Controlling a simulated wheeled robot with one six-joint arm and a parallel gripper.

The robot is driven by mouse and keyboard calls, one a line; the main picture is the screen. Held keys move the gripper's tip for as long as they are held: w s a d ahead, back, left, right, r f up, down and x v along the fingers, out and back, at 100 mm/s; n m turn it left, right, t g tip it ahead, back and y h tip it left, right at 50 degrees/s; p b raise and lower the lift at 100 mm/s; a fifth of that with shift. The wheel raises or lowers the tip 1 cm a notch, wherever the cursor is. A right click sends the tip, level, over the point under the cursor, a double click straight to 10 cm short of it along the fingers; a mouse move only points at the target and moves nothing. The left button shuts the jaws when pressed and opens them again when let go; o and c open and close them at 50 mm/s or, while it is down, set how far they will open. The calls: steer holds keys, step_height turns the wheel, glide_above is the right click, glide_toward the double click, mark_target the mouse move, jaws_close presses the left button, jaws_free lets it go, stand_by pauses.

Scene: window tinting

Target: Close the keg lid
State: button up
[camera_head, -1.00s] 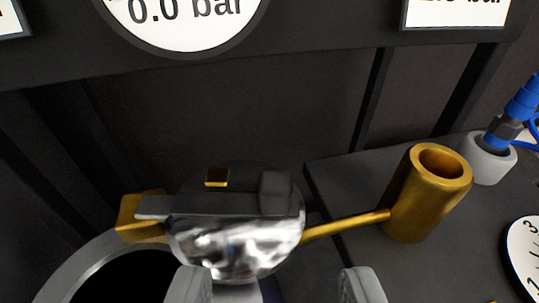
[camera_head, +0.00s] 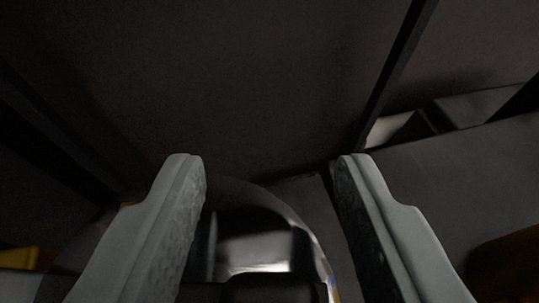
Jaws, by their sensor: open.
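My gripper (camera_head: 270,160) is open, its two grey fingers spread wide at the left and right of the lower middle. A shiny, dark, curved metal piece, apparently the keg lid (camera_head: 262,248), shows between and below the fingers. A black block lies across it at the bottom edge. I cannot tell whether either finger touches it. The keg's mouth is not visible now, and most of the lid is cut off by the frame or hidden by the fingers.
A dark grey surface (camera_head: 450,185) lies at the right, with a dim brown-gold part (camera_head: 508,268) on it at the lower right corner. A yellow piece (camera_head: 28,259) shows at the lower left. A dark wall (camera_head: 220,80) with a slanted bar stands behind.

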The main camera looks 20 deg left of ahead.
jaws_close()
